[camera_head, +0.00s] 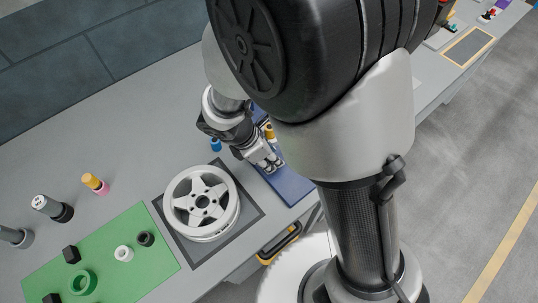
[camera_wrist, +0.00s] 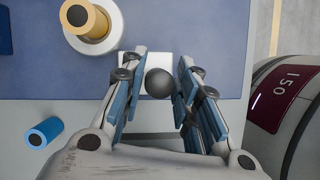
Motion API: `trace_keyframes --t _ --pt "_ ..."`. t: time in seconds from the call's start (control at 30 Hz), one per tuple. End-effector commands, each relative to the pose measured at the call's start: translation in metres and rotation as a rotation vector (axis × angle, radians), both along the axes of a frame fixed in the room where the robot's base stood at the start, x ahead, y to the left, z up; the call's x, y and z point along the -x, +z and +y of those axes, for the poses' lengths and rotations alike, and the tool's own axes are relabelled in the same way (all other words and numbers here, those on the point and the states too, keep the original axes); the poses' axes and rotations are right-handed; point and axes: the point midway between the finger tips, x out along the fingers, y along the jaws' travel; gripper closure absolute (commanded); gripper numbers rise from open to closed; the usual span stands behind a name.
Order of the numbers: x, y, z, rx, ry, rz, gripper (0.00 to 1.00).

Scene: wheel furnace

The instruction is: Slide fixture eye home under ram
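In the wrist view a dark round knob (camera_wrist: 159,83) stands in front of a small white block (camera_wrist: 152,62) on the blue plate (camera_wrist: 205,45). I cannot tell whether this block is the fixture eye. My gripper (camera_wrist: 158,68) has its two blue-padded fingers on either side of the knob, with a narrow gap showing to each side, so it looks open. A yellow post with a black top (camera_wrist: 82,18) rises from a white round base (camera_wrist: 104,42) up and left of the knob; it may be the ram. In the head view my gripper (camera_head: 271,164) is low over the blue plate (camera_head: 292,188).
A blue cylinder (camera_wrist: 45,132) lies on the grey bench left of my gripper. A silver wheel (camera_head: 203,202) sits on a dark square mat (camera_head: 250,216). A green mat (camera_head: 150,262) carries several small parts. The bench's front edge is close to the blue plate.

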Motion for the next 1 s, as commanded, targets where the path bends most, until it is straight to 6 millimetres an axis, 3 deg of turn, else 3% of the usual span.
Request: trace_keyframes --t 0.37,0.73,1.0 --pt "0.000 0.000 0.000 0.000 0.000 0.000 0.99" --pt "-0.001 0.000 0.001 0.000 0.000 0.000 1.00" --pt "-0.017 0.001 0.011 -0.001 0.002 -0.003 1.00"
